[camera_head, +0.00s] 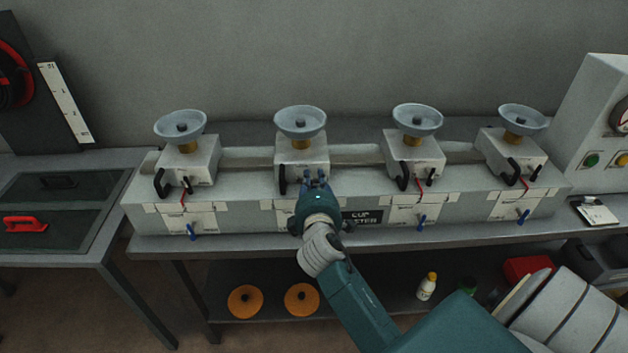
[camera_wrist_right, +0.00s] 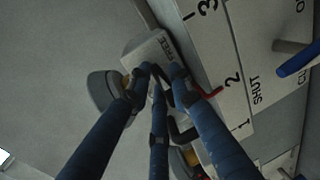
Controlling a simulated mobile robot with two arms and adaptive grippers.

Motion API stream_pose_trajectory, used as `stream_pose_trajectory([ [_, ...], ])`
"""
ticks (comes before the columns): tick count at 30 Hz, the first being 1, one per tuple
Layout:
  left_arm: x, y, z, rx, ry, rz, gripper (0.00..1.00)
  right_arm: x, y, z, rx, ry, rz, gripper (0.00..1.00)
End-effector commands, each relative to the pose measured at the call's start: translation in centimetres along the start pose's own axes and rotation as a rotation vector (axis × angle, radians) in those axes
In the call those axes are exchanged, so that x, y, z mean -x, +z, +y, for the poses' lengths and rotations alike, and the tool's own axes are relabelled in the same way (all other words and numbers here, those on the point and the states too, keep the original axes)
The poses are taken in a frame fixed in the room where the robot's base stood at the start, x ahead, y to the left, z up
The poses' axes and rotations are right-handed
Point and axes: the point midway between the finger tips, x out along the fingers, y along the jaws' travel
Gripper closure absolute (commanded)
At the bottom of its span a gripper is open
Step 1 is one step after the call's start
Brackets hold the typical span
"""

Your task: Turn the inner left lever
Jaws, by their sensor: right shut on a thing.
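The grey tester bench (camera_head: 250,210) carries a row of blocks, each with a round grey cup on top. The inner left block (camera_head: 302,150) is second from the left; its cup (camera_head: 300,121) is above my right gripper. My right gripper (camera_head: 316,183) is at the front of this block, shut on its small lever, which the fingers mostly hide. A black handle (camera_head: 282,179) shows just left of the fingers. In the right wrist view the fingers (camera_wrist_right: 158,80) close together against the block marked FREE (camera_wrist_right: 150,48). My left gripper is not in view.
A blue lever (camera_wrist_right: 298,60) near the word SHUT shows in the wrist view. A shelf below holds orange discs (camera_head: 245,301) and a bottle (camera_head: 427,287).

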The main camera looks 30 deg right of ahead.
Motion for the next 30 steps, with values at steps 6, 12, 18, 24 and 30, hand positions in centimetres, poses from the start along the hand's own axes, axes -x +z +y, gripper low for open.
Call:
stream_pose_trajectory([
  [6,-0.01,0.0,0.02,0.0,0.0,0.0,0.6,0.02,0.02,-0.24,0.0,-0.005,-0.001,0.62],
  [12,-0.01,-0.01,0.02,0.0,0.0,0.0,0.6,0.01,0.01,-0.16,0.0,-0.003,-0.001,0.62],
  [18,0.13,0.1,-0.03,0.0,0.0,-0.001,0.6,0.02,-0.09,-0.01,0.07,-0.003,-0.013,0.62],
  [24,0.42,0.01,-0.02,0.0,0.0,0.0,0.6,0.02,-0.34,0.32,0.392,0.0,-0.077,0.62],
  [30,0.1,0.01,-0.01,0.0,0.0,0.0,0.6,0.02,-0.67,0.26,0.801,-0.001,-0.16,0.62],
])
